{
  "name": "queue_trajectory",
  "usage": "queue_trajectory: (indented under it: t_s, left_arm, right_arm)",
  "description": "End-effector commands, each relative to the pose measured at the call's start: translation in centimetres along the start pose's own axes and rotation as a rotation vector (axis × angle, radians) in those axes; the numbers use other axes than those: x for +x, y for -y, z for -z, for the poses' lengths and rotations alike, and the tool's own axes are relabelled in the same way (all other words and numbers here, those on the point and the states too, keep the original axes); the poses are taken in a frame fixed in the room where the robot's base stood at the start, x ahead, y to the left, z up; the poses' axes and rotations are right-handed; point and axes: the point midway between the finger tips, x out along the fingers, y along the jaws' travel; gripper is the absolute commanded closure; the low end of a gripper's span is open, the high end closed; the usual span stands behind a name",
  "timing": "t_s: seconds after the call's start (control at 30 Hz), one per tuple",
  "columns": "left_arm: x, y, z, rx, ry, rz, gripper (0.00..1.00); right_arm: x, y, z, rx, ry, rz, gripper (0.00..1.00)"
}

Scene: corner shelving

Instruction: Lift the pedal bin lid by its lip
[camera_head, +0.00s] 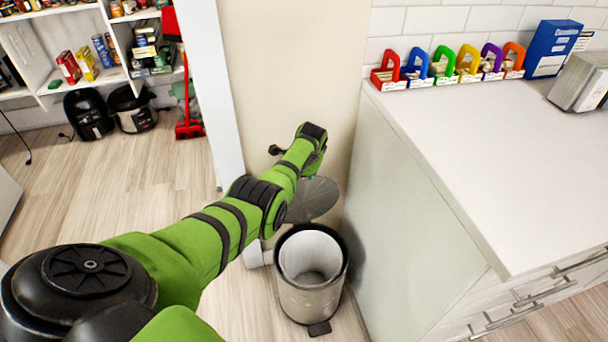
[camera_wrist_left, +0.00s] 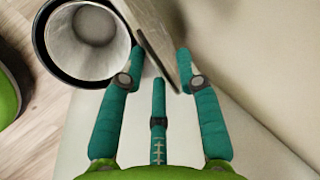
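The pedal bin (camera_head: 310,298) stands on the floor beside the white cabinet, its inside visible and looking empty. Its round grey lid (camera_head: 313,203) is raised and tilted up at the back of the bin, partly behind my left arm. In the left wrist view the lid (camera_wrist_left: 160,30) shows nearly edge-on beside the bin's open mouth (camera_wrist_left: 85,40). My left gripper (camera_wrist_left: 161,54) has its teal fingers spread, with the lid's edge between the fingertips; I cannot tell whether they touch it. In the head view its fingers are mostly hidden behind my wrist. My right gripper is out of view.
A white cabinet with a long worktop (camera_head: 470,140) stands close to the right of the bin. A wall (camera_head: 290,70) is behind. Coloured holders (camera_head: 440,65) line the worktop's back. A red broom (camera_head: 187,125) and shelving are at the far left.

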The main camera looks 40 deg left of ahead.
Motion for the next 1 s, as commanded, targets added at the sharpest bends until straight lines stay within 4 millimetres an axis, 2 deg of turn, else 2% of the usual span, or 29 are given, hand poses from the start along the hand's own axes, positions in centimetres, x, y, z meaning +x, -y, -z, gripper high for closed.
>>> queue_trajectory:
  t_s: [0.33, 0.53, 0.77, 1.0]
  left_arm:
    - [-0.1, -0.3, 0.1, -0.001, -0.002, -0.007, 0.65]
    - [-1.3, -0.3, 0.1, -0.002, -0.003, -0.006, 0.65]
    - [-4.2, -0.2, 0.1, -0.001, -0.003, -0.004, 0.65]
    - [-8.4, -0.1, 0.1, -0.001, -0.004, -0.003, 0.65]
  right_arm:
    - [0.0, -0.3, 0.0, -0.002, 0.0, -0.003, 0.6]
    - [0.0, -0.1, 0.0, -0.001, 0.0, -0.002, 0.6]
    - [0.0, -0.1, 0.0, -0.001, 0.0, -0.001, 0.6]
    - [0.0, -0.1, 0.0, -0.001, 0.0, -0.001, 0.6]
